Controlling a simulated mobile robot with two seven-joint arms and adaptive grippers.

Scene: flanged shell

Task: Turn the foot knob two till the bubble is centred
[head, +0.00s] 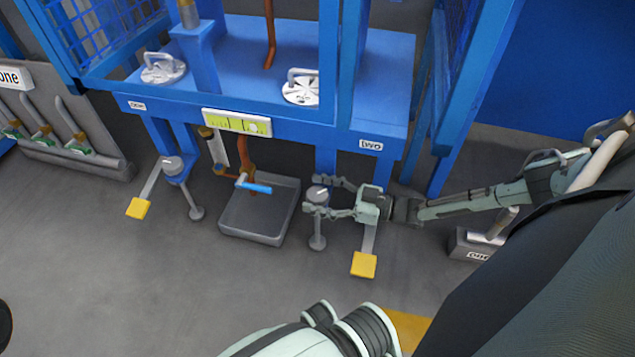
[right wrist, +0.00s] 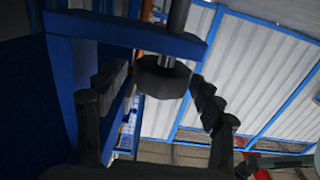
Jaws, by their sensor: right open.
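Foot knob two (head: 318,193) is a grey round knob on a leg under the blue frame, below the "two" label (head: 370,145). My right gripper (head: 313,197) is open, with one finger on each side of the knob. In the right wrist view the knob (right wrist: 162,78) is dark and sits between the spread fingers of my right gripper (right wrist: 157,82); contact cannot be told. The yellow-green bubble level (head: 237,123) is on the frame's front beam. A pale bubble seems to lie right of its middle, small in view. My left gripper is not in view.
Foot knob one (head: 173,164) is under the left corner. A grey tray (head: 260,212) and a blue-handled valve (head: 254,187) lie between the feet. Yellow pedals (head: 364,264) (head: 138,208) stick out in front. The floor ahead is clear.

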